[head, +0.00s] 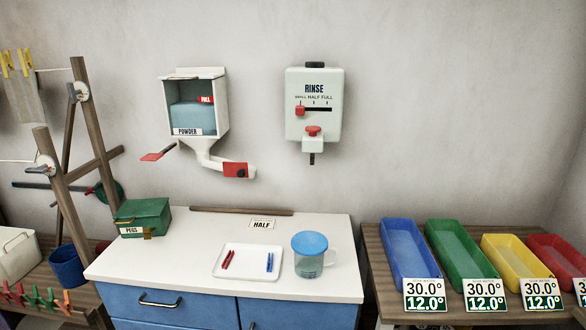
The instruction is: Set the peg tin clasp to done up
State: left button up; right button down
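The peg tin (141,219) is a green box with a white label reading PEGS. It stands at the left back corner of the white counter. Its lid looks shut. A small brass-coloured clasp (147,234) shows on its front, low down beside the label. It is too small to tell whether the clasp is done up or undone. Neither of my grippers is in the head view.
A white tray (246,274) with red and blue pegs and a blue-lidded jug (309,262) stand on the white counter (190,252). A powder dispenser (196,103) and a rinse dispenser (314,103) hang above. A wooden rack (92,125) stands close left of the tin.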

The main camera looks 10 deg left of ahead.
aim_at(146, 232)
jog(key=k+j+u, duration=0.15)
jog(key=u, duration=1.05)
jog(key=l+u, duration=0.1)
jog(key=u, duration=0.7)
